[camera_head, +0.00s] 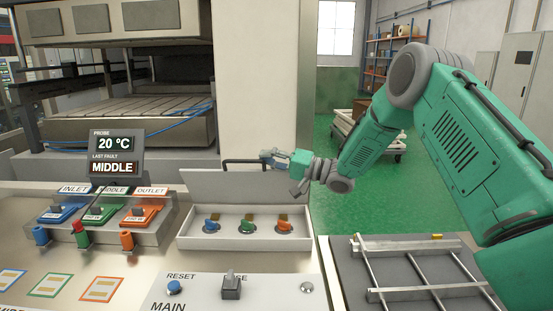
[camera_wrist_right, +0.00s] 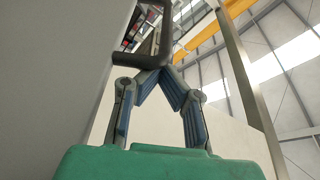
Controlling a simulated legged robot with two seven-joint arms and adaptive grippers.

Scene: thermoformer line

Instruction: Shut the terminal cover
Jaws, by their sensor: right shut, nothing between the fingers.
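The terminal cover (camera_head: 230,187) is a pale grey panel standing open at the back of a shallow terminal box (camera_head: 245,243). A dark bar handle (camera_head: 232,162) runs along its top edge. In the box sit blue, green and orange terminals (camera_head: 246,227). My right gripper (camera_head: 268,156) is at the right end of the handle, its fingers shut and empty. In the right wrist view the fingertips (camera_wrist_right: 160,72) meet close to a dark bent bar (camera_wrist_right: 145,58), seemingly the handle; I cannot tell whether they touch it. My left gripper is not in view.
A probe display (camera_head: 115,155) reads 20 °C and last fault MIDDLE. Blue, green and orange connectors (camera_head: 103,222) stand left of the box. A panel with a RESET button (camera_head: 174,288) and a switch lies in front. A metal rack (camera_head: 400,270) is at right.

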